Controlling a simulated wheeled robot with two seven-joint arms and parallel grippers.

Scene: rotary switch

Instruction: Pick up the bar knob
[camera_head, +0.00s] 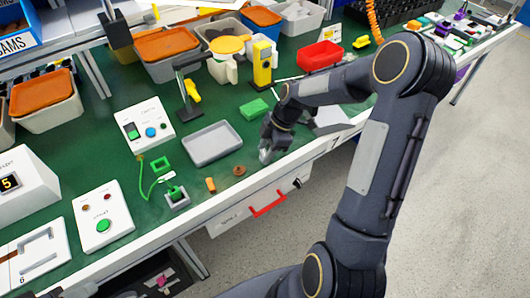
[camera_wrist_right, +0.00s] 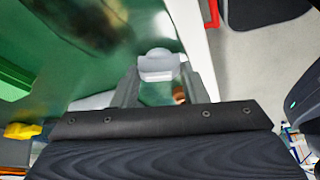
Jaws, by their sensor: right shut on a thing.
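My right gripper (camera_head: 266,151) is over the front edge of the green table, to the right of the grey tray. It is shut on a small light grey piece, the bar knob (camera_wrist_right: 158,66), which shows between the two fingertips in the right wrist view (camera_wrist_right: 160,84). In the head view the knob (camera_head: 264,156) is small and partly hidden by the fingers. How high it is above the table I cannot tell. My left gripper is in neither view.
An empty grey tray (camera_head: 212,143) lies left of the gripper. A brown disc (camera_head: 239,170) and an orange cylinder (camera_head: 211,185) stand near the front edge. A green block (camera_head: 254,108) lies behind. A drawer with a red handle (camera_head: 267,204) is below the edge.

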